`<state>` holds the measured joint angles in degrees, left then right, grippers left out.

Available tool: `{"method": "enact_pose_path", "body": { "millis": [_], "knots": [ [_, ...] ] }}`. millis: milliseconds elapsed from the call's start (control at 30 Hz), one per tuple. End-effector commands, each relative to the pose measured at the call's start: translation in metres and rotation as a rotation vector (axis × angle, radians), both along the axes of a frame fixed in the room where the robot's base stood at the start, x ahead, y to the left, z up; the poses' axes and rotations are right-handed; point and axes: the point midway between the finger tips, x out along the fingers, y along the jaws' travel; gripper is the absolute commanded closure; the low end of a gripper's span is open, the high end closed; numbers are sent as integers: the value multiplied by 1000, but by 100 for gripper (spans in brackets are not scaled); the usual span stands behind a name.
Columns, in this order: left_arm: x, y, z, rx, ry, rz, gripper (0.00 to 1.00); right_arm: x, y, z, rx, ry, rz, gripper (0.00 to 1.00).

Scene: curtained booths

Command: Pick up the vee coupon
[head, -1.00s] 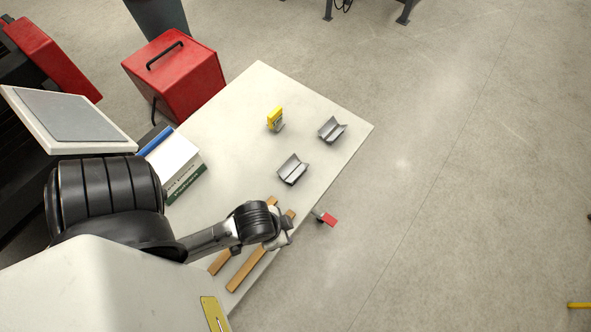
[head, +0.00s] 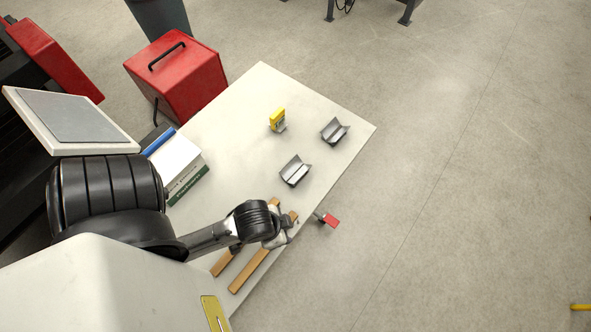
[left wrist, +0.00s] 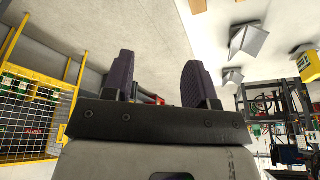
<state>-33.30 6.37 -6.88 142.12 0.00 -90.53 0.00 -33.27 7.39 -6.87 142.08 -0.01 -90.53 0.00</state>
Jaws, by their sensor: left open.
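Two grey, V-shaped metal pieces lie on the pale table. The nearer vee piece (head: 295,171) sits toward the middle, and the farther vee piece (head: 334,131) lies near the right corner. I cannot tell which is the vee coupon. In the left wrist view, two grey angled pieces show at the upper right, a larger one (left wrist: 249,41) and a smaller one (left wrist: 232,77). My left gripper (head: 283,236) is beside the table's front edge, apart from both pieces. Its two dark fingers (left wrist: 158,78) are spread with nothing held between them. My right gripper is not visible.
A yellow-topped item (head: 277,120) stands behind the vee pieces. Wooden strips (head: 250,270) lie under my left arm. A clamp with a red end (head: 330,220) juts from the table edge. Books (head: 178,160) and a red box (head: 180,80) are at the left.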

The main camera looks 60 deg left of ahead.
Motion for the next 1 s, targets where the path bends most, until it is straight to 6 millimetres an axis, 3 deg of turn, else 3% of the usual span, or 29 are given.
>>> {"method": "enact_pose_path", "body": {
  "millis": [67,467,733,867,1000],
  "knots": [
    [0,0,0,0,0,0,40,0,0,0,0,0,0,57],
    [0,3,0,11,-1,-7,2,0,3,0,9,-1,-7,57],
    [4,2,1,8,-10,-6,0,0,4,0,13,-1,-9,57],
    [31,2,9,8,-77,-5,0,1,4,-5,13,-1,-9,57],
    [90,3,38,11,-235,-7,0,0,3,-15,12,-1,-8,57]
  ]
}}
